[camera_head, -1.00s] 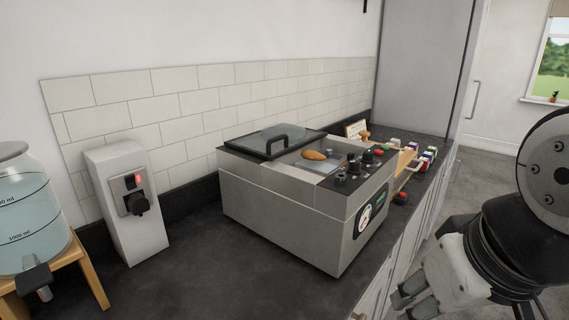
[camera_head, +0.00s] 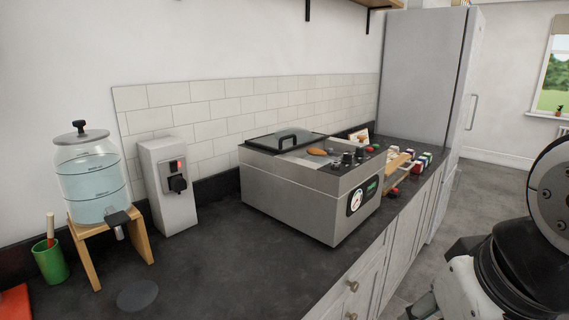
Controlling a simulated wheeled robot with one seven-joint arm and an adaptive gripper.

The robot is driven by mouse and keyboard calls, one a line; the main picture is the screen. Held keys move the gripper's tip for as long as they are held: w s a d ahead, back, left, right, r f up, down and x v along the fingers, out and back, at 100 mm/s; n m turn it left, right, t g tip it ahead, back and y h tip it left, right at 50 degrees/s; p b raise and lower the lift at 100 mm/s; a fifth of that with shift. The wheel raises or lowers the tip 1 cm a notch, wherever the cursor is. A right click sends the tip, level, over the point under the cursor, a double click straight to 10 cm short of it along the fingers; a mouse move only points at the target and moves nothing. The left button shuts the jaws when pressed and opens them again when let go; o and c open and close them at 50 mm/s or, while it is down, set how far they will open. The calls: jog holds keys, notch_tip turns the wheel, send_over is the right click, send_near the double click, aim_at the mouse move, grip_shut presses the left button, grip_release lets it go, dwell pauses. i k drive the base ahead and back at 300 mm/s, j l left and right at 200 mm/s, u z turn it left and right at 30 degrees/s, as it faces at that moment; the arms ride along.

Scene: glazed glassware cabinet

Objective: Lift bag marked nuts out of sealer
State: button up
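The sealer (camera_head: 290,205) is a grey metal box on the dark worktop, with a round gauge and a small green display on its front. Its dark-framed lid (camera_head: 284,142) with a black handle lies at the back left of its top. An orange-brown item (camera_head: 317,152) shows in the open part beside the black knobs. No bag marked nuts can be made out; the inside is mostly hidden from this angle. My arm is at the lower right, apart from the sealer. My gripper's fingers are out of the frame.
A water dispenser (camera_head: 92,185) on a wooden stand, a green cup (camera_head: 51,262) and a grey socket post (camera_head: 168,190) stand left. Small jars (camera_head: 411,161) and a wooden board (camera_head: 398,163) lie right of the sealer. The worktop (camera_head: 215,265) in front is clear. Shelf brackets hang above.

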aim_at(315, 154)
jog(key=l+u, duration=0.15)
jog(key=u, duration=1.2)
jog(key=i+l, duration=0.1)
jog(key=l, duration=0.55)
jog(key=i+l, duration=0.1)
jog(key=l, duration=0.5)
jog(key=i+l+u, duration=0.1)
jog(key=l, duration=0.55)
jog(key=i+l, duration=0.1)
jog(key=l, duration=0.5)
